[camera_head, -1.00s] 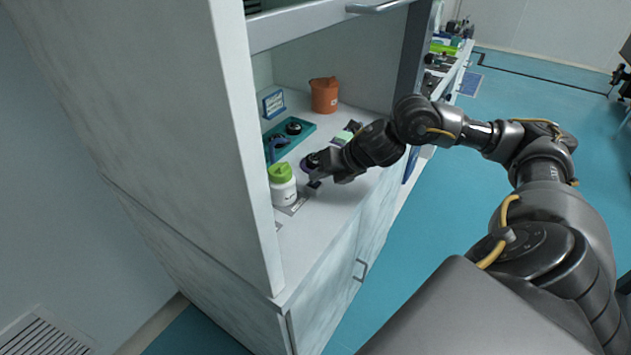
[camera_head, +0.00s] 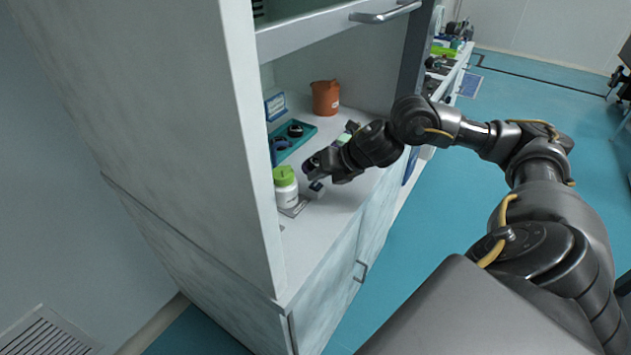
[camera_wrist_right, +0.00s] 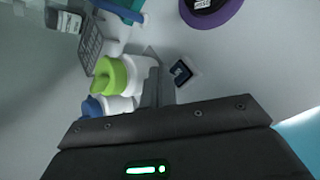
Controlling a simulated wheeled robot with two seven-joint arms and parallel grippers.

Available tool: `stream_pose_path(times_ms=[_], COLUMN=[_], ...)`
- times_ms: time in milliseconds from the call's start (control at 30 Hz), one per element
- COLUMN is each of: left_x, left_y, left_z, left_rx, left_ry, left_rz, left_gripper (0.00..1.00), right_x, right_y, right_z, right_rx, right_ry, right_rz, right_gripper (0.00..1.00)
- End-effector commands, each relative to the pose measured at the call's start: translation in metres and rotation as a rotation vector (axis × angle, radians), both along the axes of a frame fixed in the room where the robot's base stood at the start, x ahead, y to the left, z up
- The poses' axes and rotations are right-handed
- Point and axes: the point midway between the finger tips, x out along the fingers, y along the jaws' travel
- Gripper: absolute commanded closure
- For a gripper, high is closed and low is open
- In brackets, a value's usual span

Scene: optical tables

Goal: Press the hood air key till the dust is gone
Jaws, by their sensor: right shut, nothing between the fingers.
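A small dark square key (camera_head: 316,187) on a pale base sits on the hood floor, just right of the white bottle. It also shows in the right wrist view (camera_wrist_right: 181,72), with a light mark on its top. My right gripper (camera_head: 312,171) is shut and empty, just above and behind the key in the head view. In the wrist view its narrow grey fingers (camera_wrist_right: 157,88) point to the left of the key, apart from it in the picture. A dark item on a purple round base (camera_wrist_right: 210,10) lies beyond; the gripper mostly covers it in the head view. I cannot make out any dust.
A white bottle with a green cap (camera_head: 286,186) stands close to the left of the gripper. Behind are a teal tray (camera_head: 305,134) with dark items, a small blue-framed sign (camera_head: 275,106) and an orange-brown jug (camera_head: 325,98). The hood's side wall (camera_head: 245,150) is at left.

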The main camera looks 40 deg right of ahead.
Motion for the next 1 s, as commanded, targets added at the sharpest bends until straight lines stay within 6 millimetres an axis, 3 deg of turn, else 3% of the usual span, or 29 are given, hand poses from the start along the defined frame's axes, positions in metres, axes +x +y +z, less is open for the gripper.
stream_pose_path(times_ms=[367,800,1000], left_x=[-0.005,-0.004,-0.005], left_y=[0.001,0.003,0.004], left_z=[0.006,0.045,0.049], left_rx=[-0.002,0.0,0.001], left_ry=[0.001,-0.001,0.0], left_rz=[0.006,0.008,0.007], left_gripper=[0.0,0.0,0.0], right_x=[0.0,0.0,0.0], right_y=[0.0,0.0,0.0], right_z=[0.006,0.049,0.053], right_rx=[0.0,0.0,0.0], right_ry=[-0.001,-0.001,-0.001], right_rz=[-0.001,-0.001,-0.001], right_gripper=[1.0,1.0,1.0])
